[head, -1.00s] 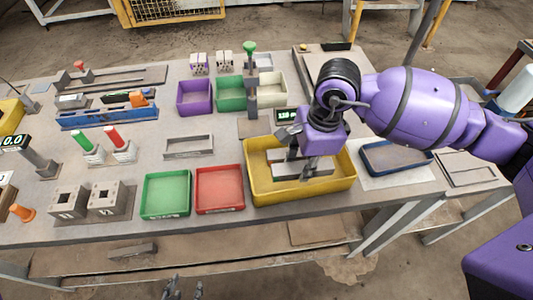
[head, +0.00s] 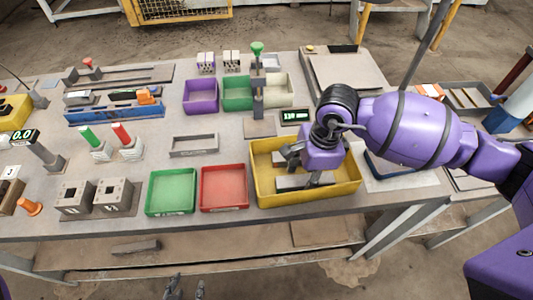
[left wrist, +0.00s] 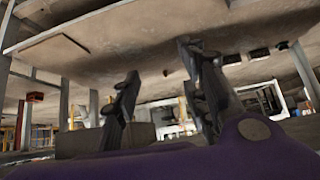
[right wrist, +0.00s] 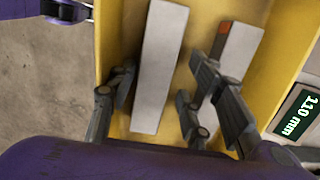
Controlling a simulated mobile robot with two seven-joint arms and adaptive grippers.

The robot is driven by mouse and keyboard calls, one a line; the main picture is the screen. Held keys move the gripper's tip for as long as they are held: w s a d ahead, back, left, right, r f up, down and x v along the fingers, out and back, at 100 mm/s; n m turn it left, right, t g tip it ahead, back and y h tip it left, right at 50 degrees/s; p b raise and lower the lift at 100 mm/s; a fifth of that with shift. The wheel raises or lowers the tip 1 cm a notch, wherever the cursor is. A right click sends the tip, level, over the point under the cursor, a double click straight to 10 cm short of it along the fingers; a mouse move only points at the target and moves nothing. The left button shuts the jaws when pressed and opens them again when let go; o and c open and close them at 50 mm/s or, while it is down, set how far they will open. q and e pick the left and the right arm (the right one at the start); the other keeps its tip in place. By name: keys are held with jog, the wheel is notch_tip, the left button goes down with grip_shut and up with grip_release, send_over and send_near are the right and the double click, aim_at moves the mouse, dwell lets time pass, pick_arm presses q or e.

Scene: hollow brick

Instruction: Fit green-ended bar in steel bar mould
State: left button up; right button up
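Two pale steel bars lie in the yellow tray (head: 262,198). In the right wrist view, one plain bar (right wrist: 160,65) lies between my right gripper's fingers, and another bar (right wrist: 238,50) with an orange-red mark lies to its right. I see no green end on either. My right gripper (right wrist: 157,95) is open, its fingers apart on both sides of the plain bar; contact cannot be told. A grey rectangular open frame (head: 194,145), which may be the mould, sits behind the green and red trays. My left gripper (left wrist: 160,90) is open and empty below the table.
A green tray (head: 171,192) and a red tray (head: 224,188) stand left of the yellow tray. A display (head: 295,115) reading 110 mm and a green-topped post (head: 257,75) stand behind. Two grey blocks with holes (head: 113,197) are at the front left.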

aim_at(307, 178)
jog(key=shift+s, duration=0.1)
jog(key=r, duration=0.7)
jog(key=shift+s+d+r+b, duration=0.15)
jog(key=shift+d+b, duration=0.1)
jog(key=shift+b, duration=0.15)
jog(key=shift+r, duration=0.25)
